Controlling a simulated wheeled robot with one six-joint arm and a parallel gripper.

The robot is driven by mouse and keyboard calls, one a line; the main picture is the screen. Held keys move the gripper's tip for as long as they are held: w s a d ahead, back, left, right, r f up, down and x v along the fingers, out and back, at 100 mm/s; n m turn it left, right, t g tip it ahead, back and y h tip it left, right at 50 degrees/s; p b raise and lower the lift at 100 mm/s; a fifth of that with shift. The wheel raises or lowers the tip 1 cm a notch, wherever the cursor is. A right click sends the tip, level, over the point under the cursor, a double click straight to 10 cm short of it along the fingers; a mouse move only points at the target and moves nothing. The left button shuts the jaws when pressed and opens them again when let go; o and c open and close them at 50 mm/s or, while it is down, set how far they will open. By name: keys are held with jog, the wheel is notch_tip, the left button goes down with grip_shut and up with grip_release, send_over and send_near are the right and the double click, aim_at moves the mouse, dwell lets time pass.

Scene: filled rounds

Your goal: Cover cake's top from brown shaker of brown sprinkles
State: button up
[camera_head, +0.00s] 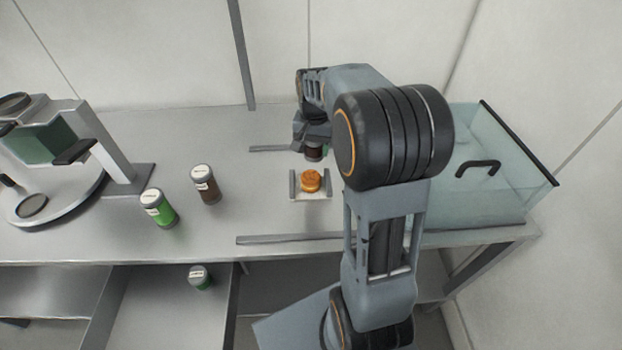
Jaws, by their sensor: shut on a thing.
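A small round orange-brown cake (311,181) sits on a small pale holder (312,196) with grey side walls, in the middle of the table. Another brown shaker (207,188) with a pale cap stands on the table left of the cake. Whether the cake's top carries sprinkles is too small to tell.
A green shaker (160,210) stands left of the standing brown one. Another green shaker (200,278) is lower, in an open drawer or shelf. A grey machine (115,140) is at the left. A clear glass bin (490,190) is at the right, beyond my arm.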

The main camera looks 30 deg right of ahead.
jog(key=shift+r+p, duration=1)
jog(key=shift+r, duration=0.5)
